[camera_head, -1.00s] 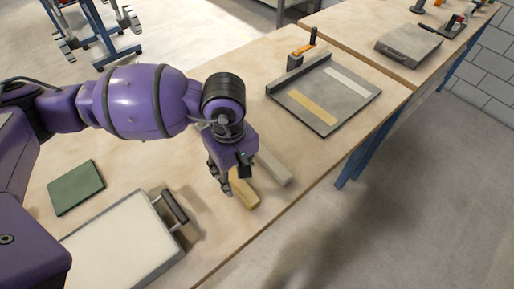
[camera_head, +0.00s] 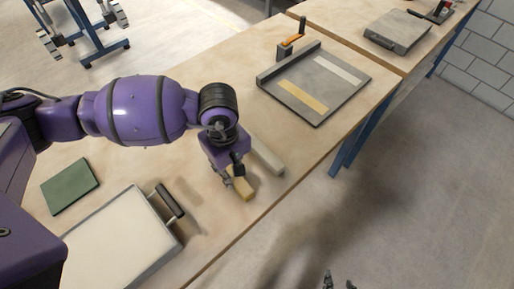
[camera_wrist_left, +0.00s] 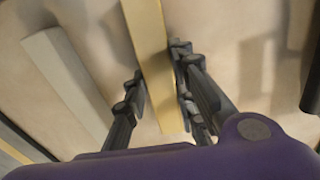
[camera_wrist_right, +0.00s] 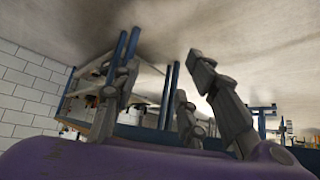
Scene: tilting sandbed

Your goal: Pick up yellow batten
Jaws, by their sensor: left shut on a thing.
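The yellow batten (camera_head: 245,190) is at the table's front edge in the head view, its near end showing below my left gripper (camera_head: 232,179). In the left wrist view the yellow batten (camera_wrist_left: 150,45) runs between the fingers of my left gripper (camera_wrist_left: 157,88), which is shut on it. I cannot tell whether it is clear of the table. My right gripper (camera_wrist_right: 160,85) is open and empty in its wrist view. Its fingertips (camera_head: 339,281) show at the bottom of the head view, over the floor.
A pale grey batten (camera_head: 266,157) lies just right of the yellow one. A grey board (camera_head: 318,108) with a yellow and a white strip lies farther right. A shallow white tray (camera_head: 120,238) with a handle and a green pad (camera_head: 70,186) lie at left.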

